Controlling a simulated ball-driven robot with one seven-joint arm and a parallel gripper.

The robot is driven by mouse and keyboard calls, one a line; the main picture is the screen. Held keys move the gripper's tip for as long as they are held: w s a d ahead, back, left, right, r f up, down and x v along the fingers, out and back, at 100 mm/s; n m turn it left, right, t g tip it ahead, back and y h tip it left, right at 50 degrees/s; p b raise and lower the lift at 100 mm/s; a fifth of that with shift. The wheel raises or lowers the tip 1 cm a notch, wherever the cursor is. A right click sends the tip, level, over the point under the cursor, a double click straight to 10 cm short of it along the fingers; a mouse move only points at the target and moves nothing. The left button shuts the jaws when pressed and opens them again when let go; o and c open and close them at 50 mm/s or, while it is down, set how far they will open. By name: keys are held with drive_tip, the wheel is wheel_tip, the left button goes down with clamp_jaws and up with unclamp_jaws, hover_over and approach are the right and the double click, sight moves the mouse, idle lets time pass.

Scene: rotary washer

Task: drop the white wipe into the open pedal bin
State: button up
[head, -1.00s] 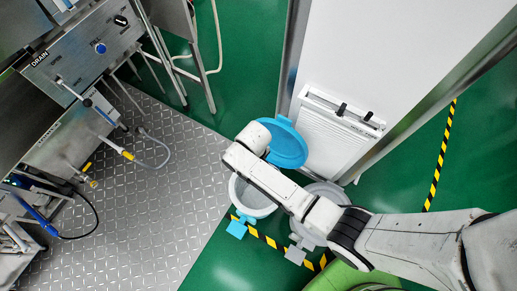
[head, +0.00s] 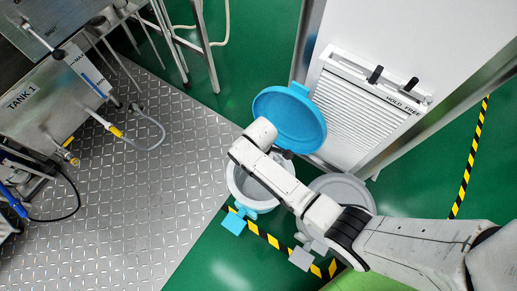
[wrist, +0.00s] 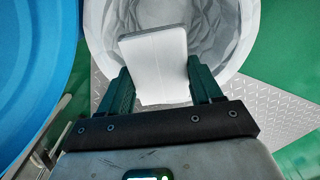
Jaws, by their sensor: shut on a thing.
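The open pedal bin (head: 236,193) has a white-grey body, a blue pedal (head: 233,222) and a raised blue lid (head: 298,122). In the wrist view, the bin's pale, creased inside (wrist: 222,40) lies beyond my fingers. The blue lid fills the left of that view (wrist: 30,60). My gripper (wrist: 160,84) is shut on the white wipe (wrist: 154,58), a flat pale pad between the two dark green fingers. The wipe shows against the bin's opening; its height above the rim is hard to tell. In the head view my arm covers part of the bin, and the wipe is hidden.
A second bin with a shut grey lid (head: 344,187) and grey pedal (head: 302,258) stands right beside the open one. A white louvred panel (head: 358,112) is behind them. Tank equipment (head: 50,100) stands at the left.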

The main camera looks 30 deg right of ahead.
wheel_tip(320, 180, down, 6)
drive_tip(key=b, duration=0.6)
drive_tip(key=shift+r, duration=0.1)
drive_tip(key=o, duration=1.4)
wheel_tip(320, 180, up, 11)
drive_tip(key=p, duration=0.4)
